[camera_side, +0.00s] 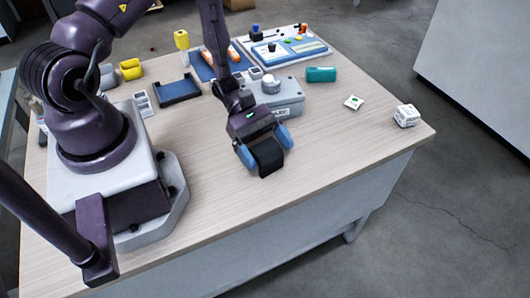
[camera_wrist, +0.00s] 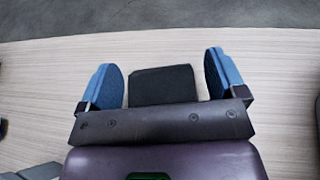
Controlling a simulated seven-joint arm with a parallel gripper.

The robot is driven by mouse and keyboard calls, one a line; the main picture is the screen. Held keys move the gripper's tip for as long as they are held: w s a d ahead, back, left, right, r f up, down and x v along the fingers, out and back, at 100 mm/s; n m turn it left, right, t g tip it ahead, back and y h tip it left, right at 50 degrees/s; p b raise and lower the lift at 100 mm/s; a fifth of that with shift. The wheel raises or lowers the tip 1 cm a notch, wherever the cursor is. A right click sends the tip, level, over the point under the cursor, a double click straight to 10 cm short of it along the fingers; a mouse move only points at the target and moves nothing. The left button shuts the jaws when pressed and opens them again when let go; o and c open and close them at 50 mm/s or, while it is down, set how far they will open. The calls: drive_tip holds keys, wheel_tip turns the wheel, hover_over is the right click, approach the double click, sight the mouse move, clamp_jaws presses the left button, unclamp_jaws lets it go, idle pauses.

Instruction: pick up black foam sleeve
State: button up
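The black foam sleeve (camera_wrist: 162,84) lies on the table between the two blue fingers of my gripper (camera_wrist: 163,82) in the wrist view. In the side view the sleeve (camera_side: 268,155) shows as a dark block between the blue fingertips of my gripper (camera_side: 264,146), low over the front middle of the table. The gripper is open around the sleeve.
A grey box (camera_side: 283,98) with a label stands just behind my gripper. A teal block (camera_side: 321,74), a small white packet (camera_side: 354,102) and a white printed cube (camera_side: 406,115) are to the right. A blue tray (camera_side: 179,91) is at the back left. The table (camera_side: 330,150) is clear in front.

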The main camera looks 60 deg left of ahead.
drive_tip(key=c, duration=0.8)
drive_tip(key=shift+r, duration=0.1)
